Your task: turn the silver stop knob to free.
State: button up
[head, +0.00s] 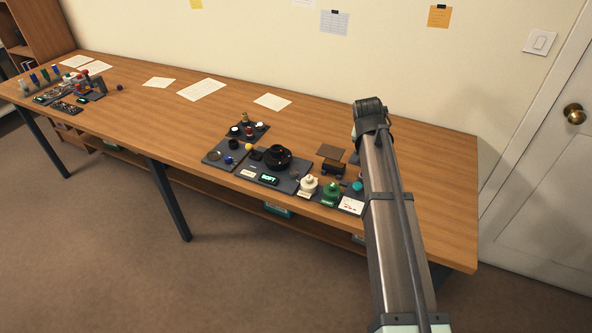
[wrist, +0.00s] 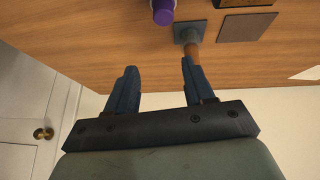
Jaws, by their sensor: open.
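I cannot make out a silver stop knob for certain in either view. In the head view, a dark panel (head: 293,184) near the table's front edge carries a large black round part (head: 277,157), with a cream knob (head: 308,184) and a green knob (head: 331,190) to its right. A lit display (head: 269,179) is at its front. My gripper (wrist: 159,78) is open and empty in the wrist view, its two blue fingers apart. A post on a grey square base (wrist: 190,31) is partly behind the right finger. A purple-topped part (wrist: 163,12) is at the top edge.
My arm crosses the right of the head view and hides part of the wooden table (head: 170,115). A brown plate (head: 330,151) lies behind the panel. Several coloured parts stand at the far left end. A door (head: 545,170) is at right.

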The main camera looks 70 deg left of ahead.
aim_at(293, 172)
jog(key=s+a+r+n+g, duration=0.1)
jog(key=s+a+r, duration=0.1)
jog(key=s, duration=1)
jog(key=s+a+r+n+g, duration=0.1)
jog(key=s+n+g, duration=0.1)
jog(key=s, duration=1.1)
jog(key=x, duration=1.3)
jog(key=shift+w+a+f, duration=0.1)
jog(key=shift+w+a, duration=0.05)
jog(key=shift+a, duration=0.15)
jog(key=shift+c, duration=0.5)
grip_shut()
